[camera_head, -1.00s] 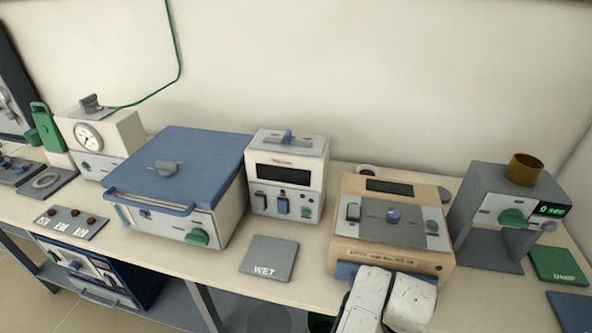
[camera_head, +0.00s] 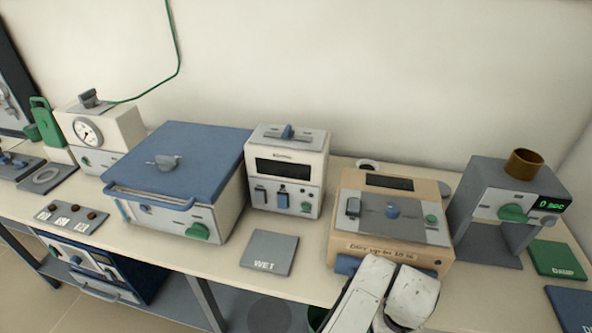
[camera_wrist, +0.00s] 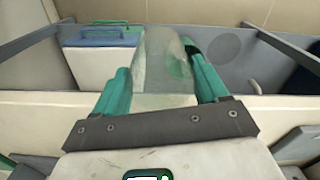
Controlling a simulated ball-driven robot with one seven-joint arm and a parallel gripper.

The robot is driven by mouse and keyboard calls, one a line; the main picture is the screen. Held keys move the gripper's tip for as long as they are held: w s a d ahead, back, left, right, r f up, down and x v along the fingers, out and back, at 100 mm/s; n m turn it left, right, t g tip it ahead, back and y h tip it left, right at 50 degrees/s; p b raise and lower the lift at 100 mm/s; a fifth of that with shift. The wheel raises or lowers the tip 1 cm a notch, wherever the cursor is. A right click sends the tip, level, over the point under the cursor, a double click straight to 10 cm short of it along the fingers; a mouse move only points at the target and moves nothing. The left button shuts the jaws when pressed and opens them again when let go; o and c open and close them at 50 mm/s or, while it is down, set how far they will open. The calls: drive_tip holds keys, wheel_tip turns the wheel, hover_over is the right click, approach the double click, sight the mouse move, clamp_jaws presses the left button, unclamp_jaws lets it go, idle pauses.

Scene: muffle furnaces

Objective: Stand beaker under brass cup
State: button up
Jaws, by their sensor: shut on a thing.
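The brass cup (camera_head: 524,167) sits on top of a grey stand (camera_head: 487,185) at the right of the head view. The stand has an open space below its head, with a green knob and a lit green display on its front. In the wrist view my gripper (camera_wrist: 162,84) has its teal fingers shut on the clear glass beaker (camera_wrist: 160,62). The beaker is see-through, so its rim and contents are hard to tell. In the head view only my white arm shows at the bottom edge; the gripper and beaker are not visible there.
A beige box device (camera_head: 388,219) stands just behind my arm, left of the stand. A grey WET pad (camera_head: 268,253) lies on the bench; a green DAMP pad (camera_head: 557,259) and a blue pad (camera_head: 574,308) lie right of the stand. The space beneath the cup looks empty.

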drive_tip(key=shift+s+a+f, duration=0.1)
drive_tip(key=shift+s+a, duration=0.1)
drive_tip(key=shift+a, duration=0.15)
drive_tip(key=shift+d, duration=0.2)
drive_tip(key=shift+a, duration=0.3)
drive_tip(key=shift+d, duration=0.3)
idle(0.6)
drive_tip(key=d+n, duration=0.1)
drive_tip(key=d, duration=0.6)
drive_tip(key=shift+f+n, duration=0.4)
